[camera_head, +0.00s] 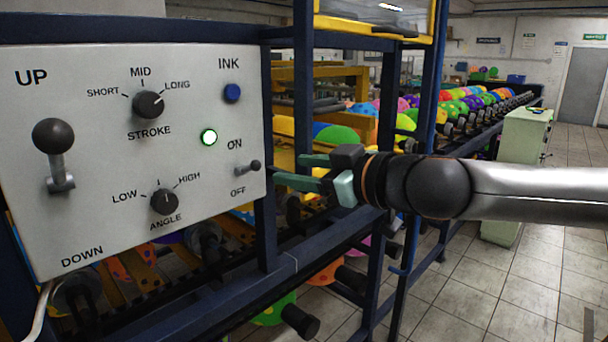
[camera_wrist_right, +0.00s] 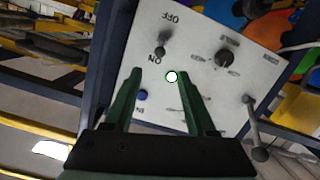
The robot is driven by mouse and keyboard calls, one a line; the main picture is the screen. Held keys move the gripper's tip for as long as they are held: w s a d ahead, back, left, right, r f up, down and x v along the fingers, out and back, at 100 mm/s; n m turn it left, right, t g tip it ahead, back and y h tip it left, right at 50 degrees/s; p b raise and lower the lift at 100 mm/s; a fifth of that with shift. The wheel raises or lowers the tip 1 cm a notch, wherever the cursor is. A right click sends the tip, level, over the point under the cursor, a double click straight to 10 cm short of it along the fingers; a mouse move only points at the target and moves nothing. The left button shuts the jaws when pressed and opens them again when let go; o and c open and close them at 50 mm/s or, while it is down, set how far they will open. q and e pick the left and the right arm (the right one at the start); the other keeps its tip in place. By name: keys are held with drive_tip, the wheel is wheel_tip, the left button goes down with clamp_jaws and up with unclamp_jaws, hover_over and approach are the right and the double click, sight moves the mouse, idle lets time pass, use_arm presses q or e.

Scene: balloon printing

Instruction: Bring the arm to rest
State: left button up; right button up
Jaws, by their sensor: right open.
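My right gripper (camera_head: 290,171) comes in from the right in the head view. Its green fingers point left, toward the right edge of the white control panel (camera_head: 100,220). They are apart with nothing between them, near the ON/OFF toggle (camera_head: 248,167) but seemingly not holding it. In the right wrist view the open fingers (camera_wrist_right: 157,95) frame the panel, with the lit lamp (camera_wrist_right: 172,77) between them and the toggle (camera_wrist_right: 161,47) beyond. The toggle's tip points right in the head view. My left gripper is not in view.
The panel also has a lever (camera_head: 54,150), a STROKE knob (camera_head: 149,104), an ANGLE knob (camera_head: 164,201) and a blue INK button (camera_head: 232,93). A blue frame post (camera_head: 385,110) stands close behind my right gripper. Colored balloons (camera_head: 470,102) line the conveyor. Open floor (camera_head: 500,295) lies at right.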

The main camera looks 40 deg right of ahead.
drive_tip(key=shift+s+d, duration=0.1)
drive_tip(key=shift+s, duration=0.25)
idle(0.4)
drive_tip(key=w+a+f+n+g+y+p, duration=0.1)
drive_tip(key=w+a+f, duration=0.15)
drive_tip(key=f, duration=0.55)
drive_tip(key=w+a+f+g+y+p, duration=0.15)
drive_tip(key=a+f, duration=0.25)
drive_tip(key=f, duration=0.5)
drive_tip(key=w+a+f+n+g+y+p, duration=0.1)
drive_tip(key=w+a+f+y+p, duration=0.15)
drive_tip(key=f, duration=0.55)
drive_tip(key=s+a+f+m+g+h+p, duration=0.1)
drive_tip(key=s+a+f, duration=0.3)
drive_tip(key=s+f, duration=0.6)
drive_tip(key=s+a+f+m+g+h+p, duration=0.1)
drive_tip(key=s+a+f+m+g+h, duration=0.1)
drive_tip(key=s+f, duration=0.8)
wheel_tip(320, 180, down, 5)
drive_tip(key=a+m, duration=0.1)
drive_tip(key=a, duration=0.1)
drive_tip(key=shift+s+a+r+h+p, duration=0.15)
drive_tip(key=shift+s+a+h+p, duration=0.15)
drive_tip(key=shift+a+h+p, duration=0.1)
drive_tip(key=shift+o, duration=0.3)
